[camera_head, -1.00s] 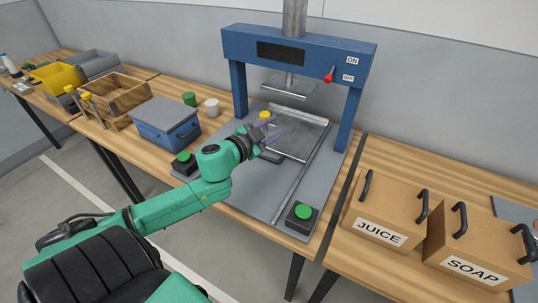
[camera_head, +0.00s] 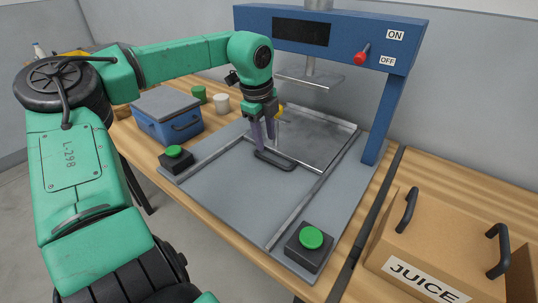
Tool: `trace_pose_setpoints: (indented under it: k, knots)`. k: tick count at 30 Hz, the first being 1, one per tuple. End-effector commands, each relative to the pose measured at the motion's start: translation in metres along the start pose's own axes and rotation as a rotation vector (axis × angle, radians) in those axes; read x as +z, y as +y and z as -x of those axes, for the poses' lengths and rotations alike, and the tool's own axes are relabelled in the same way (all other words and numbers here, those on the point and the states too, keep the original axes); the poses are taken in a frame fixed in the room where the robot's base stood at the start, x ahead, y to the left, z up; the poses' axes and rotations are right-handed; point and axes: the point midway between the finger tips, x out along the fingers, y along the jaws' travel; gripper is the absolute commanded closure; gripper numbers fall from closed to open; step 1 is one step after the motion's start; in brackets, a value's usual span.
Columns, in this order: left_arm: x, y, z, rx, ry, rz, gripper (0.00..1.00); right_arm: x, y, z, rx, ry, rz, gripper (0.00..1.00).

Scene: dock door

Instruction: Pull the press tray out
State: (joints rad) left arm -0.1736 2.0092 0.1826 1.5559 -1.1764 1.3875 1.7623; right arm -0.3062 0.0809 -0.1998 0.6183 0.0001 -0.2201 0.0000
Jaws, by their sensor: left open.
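The press tray (camera_head: 318,142) is a flat grey metal plate with a raised rim. It lies between two rails on the press's grey base (camera_head: 225,190), below the raised press plate. Its dark handle (camera_head: 278,163) lies along its front edge. My left gripper (camera_head: 263,145) points down with its purple fingers apart, just above and behind the handle's left part. I cannot tell whether the fingers touch the handle. The gripper hides the tray's left side and part of a small yellow object (camera_head: 280,111). My right gripper is not in view.
The blue press frame (camera_head: 392,115) has a red lever (camera_head: 362,52) beside ON and OFF labels. Green-topped button boxes stand at front left (camera_head: 175,158) and front right (camera_head: 308,245). A blue box (camera_head: 167,125) stands left, a JUICE carton (camera_head: 440,240) right. The base before the handle is clear.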

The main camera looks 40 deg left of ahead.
Motion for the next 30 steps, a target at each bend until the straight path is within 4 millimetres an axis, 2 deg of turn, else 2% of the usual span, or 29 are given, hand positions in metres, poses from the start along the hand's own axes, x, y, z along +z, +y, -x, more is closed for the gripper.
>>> trace_pose_setpoints:
  k: [3, 7, 11, 17, 18, 20, 21, 22, 30]
  knots:
    - [-0.001, 0.001, -0.032, 0.005, 0.002, -0.001, 0.55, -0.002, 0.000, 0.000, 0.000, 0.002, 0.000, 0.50]
    - [-0.001, 0.001, -0.057, 0.003, 0.001, -0.001, 0.55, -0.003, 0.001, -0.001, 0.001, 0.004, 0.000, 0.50]
    - [-0.001, 0.000, -0.067, 0.000, 0.002, -0.002, 0.55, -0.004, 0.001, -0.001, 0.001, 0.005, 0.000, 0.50]
    - [-0.001, 0.000, -0.067, -0.002, 0.002, -0.002, 0.55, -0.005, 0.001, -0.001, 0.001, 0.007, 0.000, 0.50]
    - [-0.001, 0.000, -0.067, -0.002, 0.002, -0.002, 0.59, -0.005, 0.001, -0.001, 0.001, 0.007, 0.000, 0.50]
    - [-0.001, 0.000, -0.067, -0.002, 0.002, -0.002, 0.82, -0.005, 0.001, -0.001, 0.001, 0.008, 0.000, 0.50]
    - [-0.001, 0.000, -0.067, -0.002, 0.002, -0.002, 0.97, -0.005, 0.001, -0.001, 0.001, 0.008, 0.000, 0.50]
    - [-0.001, 0.000, -0.067, -0.001, 0.002, -0.002, 1.00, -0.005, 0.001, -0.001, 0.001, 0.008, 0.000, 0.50]
    - [-0.001, 0.000, -0.067, -0.002, 0.002, -0.002, 1.00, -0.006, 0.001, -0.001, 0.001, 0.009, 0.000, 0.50]
